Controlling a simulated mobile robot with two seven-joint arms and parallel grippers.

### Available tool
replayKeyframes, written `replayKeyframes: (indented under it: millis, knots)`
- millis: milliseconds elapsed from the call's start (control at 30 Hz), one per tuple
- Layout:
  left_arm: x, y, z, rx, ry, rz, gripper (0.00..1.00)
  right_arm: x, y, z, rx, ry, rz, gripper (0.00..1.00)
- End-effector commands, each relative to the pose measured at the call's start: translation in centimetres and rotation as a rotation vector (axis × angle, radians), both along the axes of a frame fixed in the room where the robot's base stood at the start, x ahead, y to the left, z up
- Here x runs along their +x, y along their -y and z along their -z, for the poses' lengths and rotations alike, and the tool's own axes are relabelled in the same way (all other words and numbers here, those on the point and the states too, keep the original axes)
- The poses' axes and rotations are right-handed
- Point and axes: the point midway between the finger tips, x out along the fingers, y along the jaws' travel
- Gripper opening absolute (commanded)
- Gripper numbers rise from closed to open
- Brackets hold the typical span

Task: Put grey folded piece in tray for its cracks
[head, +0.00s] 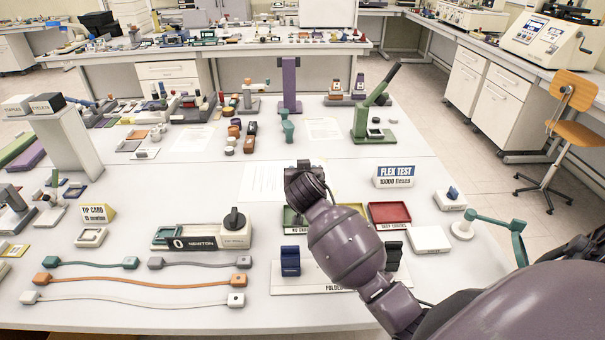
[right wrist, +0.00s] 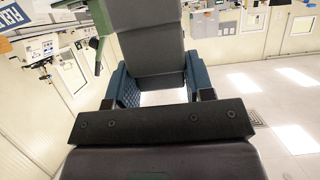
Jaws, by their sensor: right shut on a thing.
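The grey folded piece (right wrist: 152,62) is held between the two blue-green fingers of my right gripper (right wrist: 157,82) in the right wrist view. It rises upright past the top of that view, so its full shape is cut off. In the head view my right arm reaches over the trays and its wrist hides the fingers and the piece. Three trays stand there: a green tray (head: 290,222) labelled for no cracks, partly covered by my arm, a yellow tray (head: 352,207) mostly hidden behind it, and a red tray (head: 390,214) labelled deep cracks. My left gripper is not in view.
A flex test sign (head: 395,176) stands behind the trays. A force gauge (head: 205,236) is to the left. A white block (head: 430,240) lies right of the trays.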

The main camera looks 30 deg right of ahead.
Motion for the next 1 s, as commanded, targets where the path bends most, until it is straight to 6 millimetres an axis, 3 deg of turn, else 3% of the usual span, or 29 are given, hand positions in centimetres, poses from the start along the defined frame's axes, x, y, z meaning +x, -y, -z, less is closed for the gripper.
replayKeyframes:
  millis: [267, 1000]
  knots:
    - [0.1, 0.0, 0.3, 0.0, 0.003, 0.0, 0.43, 0.0, 0.0, 0.5, 0.001, 0.002, -0.001, 0.21]
    - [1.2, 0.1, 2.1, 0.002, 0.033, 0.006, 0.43, 0.0, 0.0, 5.7, 0.001, 0.001, -0.001, 0.21]
